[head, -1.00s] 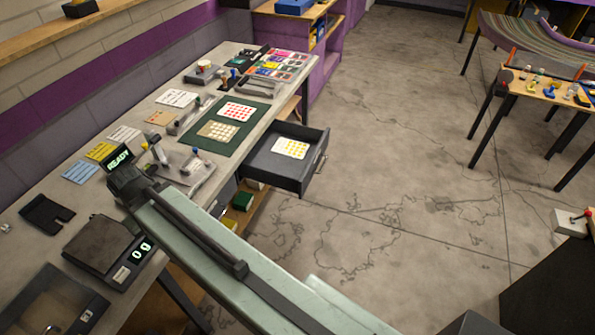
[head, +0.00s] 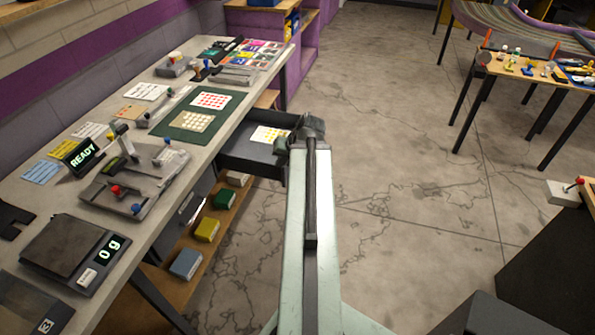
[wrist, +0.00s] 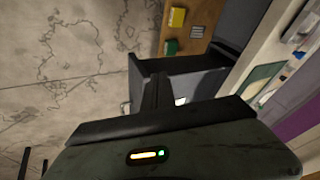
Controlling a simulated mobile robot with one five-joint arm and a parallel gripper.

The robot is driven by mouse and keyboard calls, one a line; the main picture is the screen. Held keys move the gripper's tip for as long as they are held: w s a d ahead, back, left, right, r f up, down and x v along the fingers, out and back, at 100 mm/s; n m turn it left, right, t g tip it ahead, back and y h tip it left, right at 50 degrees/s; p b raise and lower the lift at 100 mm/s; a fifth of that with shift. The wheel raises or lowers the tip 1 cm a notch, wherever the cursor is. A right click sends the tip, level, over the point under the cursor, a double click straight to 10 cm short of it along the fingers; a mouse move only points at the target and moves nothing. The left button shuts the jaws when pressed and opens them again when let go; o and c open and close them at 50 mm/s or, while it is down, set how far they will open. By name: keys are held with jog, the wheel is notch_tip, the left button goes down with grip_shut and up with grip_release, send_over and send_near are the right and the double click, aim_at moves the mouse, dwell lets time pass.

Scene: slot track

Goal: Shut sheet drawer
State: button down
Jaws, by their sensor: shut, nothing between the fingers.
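The grey workbench (head: 150,215) runs along the left, with a scale (head: 75,248) and a READY display (head: 83,154) on it. A shelf with coloured boxes (head: 207,228) lies below it.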

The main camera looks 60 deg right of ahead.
jog(key=s+d+m+h+b, duration=0.1)
jog(key=s+d+m+h, duration=0.1)
jog(key=s+d, duration=0.7)
jog(key=w+f+b, duration=0.8)
jog(key=w, duration=0.1)
jog(key=shift+w+d+f+t, duration=0.25)
jog(key=shift+d+f+t, duration=0.05)
jog(key=shift+t, duration=0.1)
